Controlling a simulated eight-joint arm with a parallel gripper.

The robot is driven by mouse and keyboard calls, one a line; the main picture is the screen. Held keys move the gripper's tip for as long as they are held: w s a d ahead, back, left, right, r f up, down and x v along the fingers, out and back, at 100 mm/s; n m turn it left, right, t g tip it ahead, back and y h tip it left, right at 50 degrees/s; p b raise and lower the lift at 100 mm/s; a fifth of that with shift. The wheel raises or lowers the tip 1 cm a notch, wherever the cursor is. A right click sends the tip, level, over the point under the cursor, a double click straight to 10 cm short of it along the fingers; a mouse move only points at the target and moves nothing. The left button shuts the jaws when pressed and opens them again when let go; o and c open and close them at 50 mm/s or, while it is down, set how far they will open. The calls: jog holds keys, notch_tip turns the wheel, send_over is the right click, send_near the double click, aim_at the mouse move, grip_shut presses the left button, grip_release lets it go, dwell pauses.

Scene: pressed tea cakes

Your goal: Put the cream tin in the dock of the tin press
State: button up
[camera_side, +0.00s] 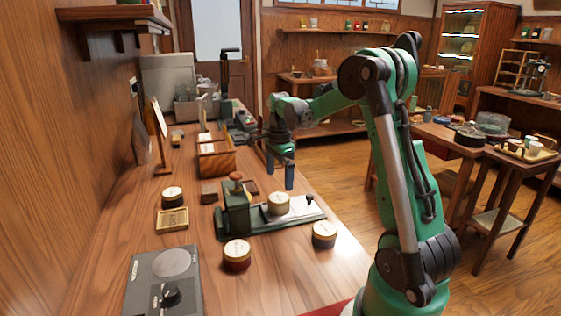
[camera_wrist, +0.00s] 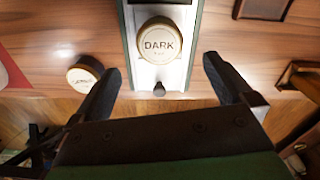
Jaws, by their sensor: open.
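The cream tin (camera_side: 279,204), with a pale lid, stands upright on the pale plate of the green tin press (camera_side: 236,212). In the wrist view the lid of this tin (camera_wrist: 160,42) reads "DARK", and it sits on the press plate (camera_wrist: 172,76) near a small dark knob (camera_wrist: 159,90). The press column with its wooden knob stands left of the tin in the side view. The dock's outline cannot be made out.
A dark tin (camera_side: 172,197) and a small wooden tray (camera_side: 172,220) are at left. A scale (camera_side: 160,283) lies front left. A wooden box (camera_side: 215,160) stands behind.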

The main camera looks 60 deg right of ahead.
aim_at(279, 197)
notch_tip(279, 197, up, 5)
jog(key=a+r+n+t+h, duration=0.1)
jog(key=a+r+n+t, duration=0.15)
jog(key=a+n, duration=1.1)
jog(key=s+a+f+n+t, duration=0.1)
jog(key=a+n+t, duration=0.1)
jog(key=a+n, duration=0.3)
jog(key=s+a+f+n+t+y, duration=0.1)
jog(key=s+a+f+n+t, duration=0.1)
jog(key=a+n, duration=0.3)
jog(key=shift+s+a+f+n+t, duration=0.15)
jog(key=shift+s+n+t, duration=0.15)
jog(key=shift+n, duration=0.35)
